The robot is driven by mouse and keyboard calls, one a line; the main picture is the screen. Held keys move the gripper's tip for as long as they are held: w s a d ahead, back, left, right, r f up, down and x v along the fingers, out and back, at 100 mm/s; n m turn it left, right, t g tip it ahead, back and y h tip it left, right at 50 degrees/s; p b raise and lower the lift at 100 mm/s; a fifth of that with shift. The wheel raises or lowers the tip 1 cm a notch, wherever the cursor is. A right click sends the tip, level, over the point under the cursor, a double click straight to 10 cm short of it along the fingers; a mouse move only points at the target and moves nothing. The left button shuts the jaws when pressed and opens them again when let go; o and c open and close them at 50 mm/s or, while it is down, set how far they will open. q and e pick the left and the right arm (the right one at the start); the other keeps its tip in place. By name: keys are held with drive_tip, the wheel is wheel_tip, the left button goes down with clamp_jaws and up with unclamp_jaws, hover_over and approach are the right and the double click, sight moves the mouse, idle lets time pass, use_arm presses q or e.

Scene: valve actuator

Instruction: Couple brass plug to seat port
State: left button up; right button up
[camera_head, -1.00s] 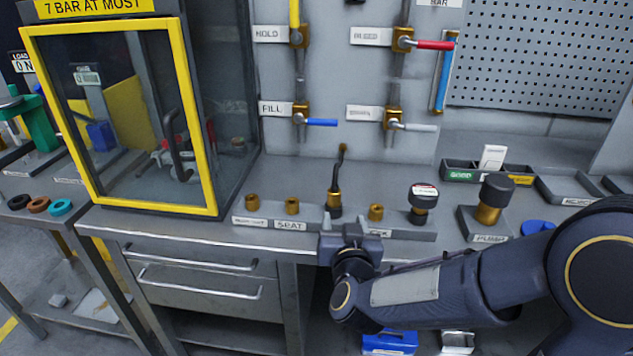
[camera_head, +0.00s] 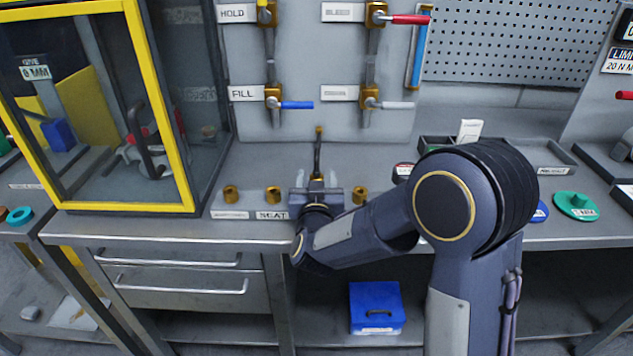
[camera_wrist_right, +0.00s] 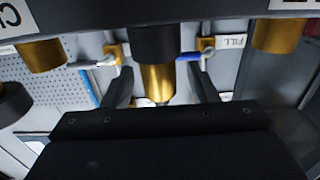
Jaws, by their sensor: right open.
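The brass plug with its black collar (camera_wrist_right: 157,82) stands upright on the bench strip. In the head view its lower part is hidden by my right gripper, and its dark hose (camera_head: 317,155) rises behind it. My right gripper (camera_head: 316,186) is open at the plug, with one finger on each side in the wrist view (camera_wrist_right: 162,88). I cannot tell whether the fingers touch it. The seat port (camera_head: 273,195) is a short brass fitting above the SEAT label, just left of the gripper, with nothing on it. My left gripper is not in view.
Another brass port (camera_head: 231,194) is left of the seat port and one (camera_head: 360,195) is right of the gripper. A yellow-framed glass cabinet (camera_head: 190,207) stands at left. Valves with blue (camera_head: 297,105) and red (camera_head: 410,19) handles are on the back panel.

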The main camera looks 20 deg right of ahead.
drive_tip(key=shift+c, duration=0.4)
drive_tip(key=c, duration=1)
drive_tip(key=shift+c, duration=0.2)
